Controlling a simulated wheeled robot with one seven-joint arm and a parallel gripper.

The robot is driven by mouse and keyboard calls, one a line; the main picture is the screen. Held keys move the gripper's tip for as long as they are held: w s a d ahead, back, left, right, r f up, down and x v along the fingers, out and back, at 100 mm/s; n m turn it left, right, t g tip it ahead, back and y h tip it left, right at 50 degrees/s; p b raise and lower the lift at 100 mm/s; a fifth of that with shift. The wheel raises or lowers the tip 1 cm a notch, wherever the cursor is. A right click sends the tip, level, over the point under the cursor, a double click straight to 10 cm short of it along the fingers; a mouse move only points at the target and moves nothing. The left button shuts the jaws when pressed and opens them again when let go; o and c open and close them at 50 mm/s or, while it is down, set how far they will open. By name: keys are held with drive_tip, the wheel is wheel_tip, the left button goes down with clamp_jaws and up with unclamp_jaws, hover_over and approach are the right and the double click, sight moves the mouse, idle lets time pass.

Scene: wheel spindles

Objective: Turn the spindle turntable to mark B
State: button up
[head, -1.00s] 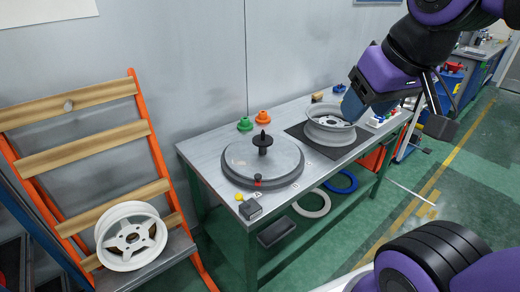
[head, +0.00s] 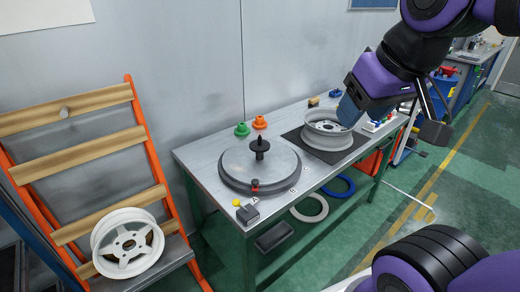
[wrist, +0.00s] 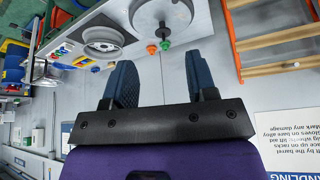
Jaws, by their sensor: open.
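The spindle turntable (head: 232,169) is a grey disc on the left half of the workbench, with a black upright spindle (head: 260,150) at its centre. A small black knob with a red mark (head: 255,186) is at its front rim. Label A (head: 253,199) lies near that red mark, and label B (head: 293,189) lies to its right on the bench. In the wrist view the turntable (wrist: 185,28) is at the top, beyond the fingers. My gripper (wrist: 160,85) is open and empty, in the air away from the turntable. In the head view it is above the bench's right part, partly hidden by my arm.
A silver wheel (head: 318,141) lies on a black mat (head: 292,135) to the right. A white wheel (head: 108,262) sits on a rack at left.

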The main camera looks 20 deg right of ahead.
drive_tip(key=shift+o, duration=0.5)
drive_tip(key=m+g, duration=0.5)
hover_over(255, 181)
wheel_tip(255, 181, down, 32)
wheel_tip(255, 181, down, 12)
drive_tip(key=shift+r, duration=0.25)
drive_tip(key=shift+c, duration=0.5)
clamp_jaws()
